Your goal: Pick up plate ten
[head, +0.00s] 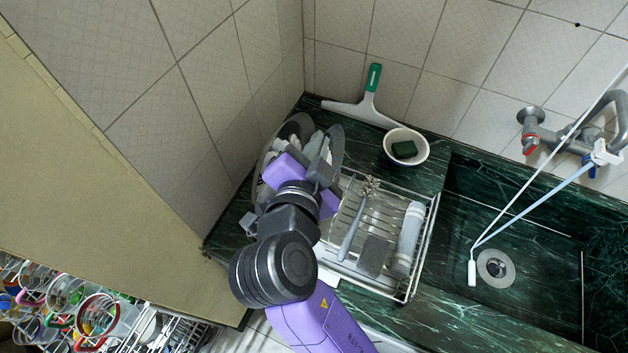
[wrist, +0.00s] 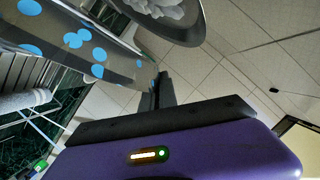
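Several plates stand on edge at the back left of the counter, partly hidden by my arm. A grey plate rim (head: 337,146) shows in the head view. In the wrist view, a plate with blue dots (wrist: 98,52) is at the upper left and a dark-rimmed plate with a pale floral pattern (wrist: 185,22) is at the top. I cannot tell which one is plate ten. My gripper (head: 318,160) is among the plates in the head view. Its dark fingers (wrist: 160,88) are near the dotted plate's edge in the wrist view; their gap and any contact are unclear.
A wire dish rack (head: 403,287) with utensils and a white bottle (head: 408,238) is right of my arm. A white bowl with a sponge (head: 420,158), a squeegee (head: 367,105) and a sink (head: 470,215) lie beyond. Tiled walls close in behind and left.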

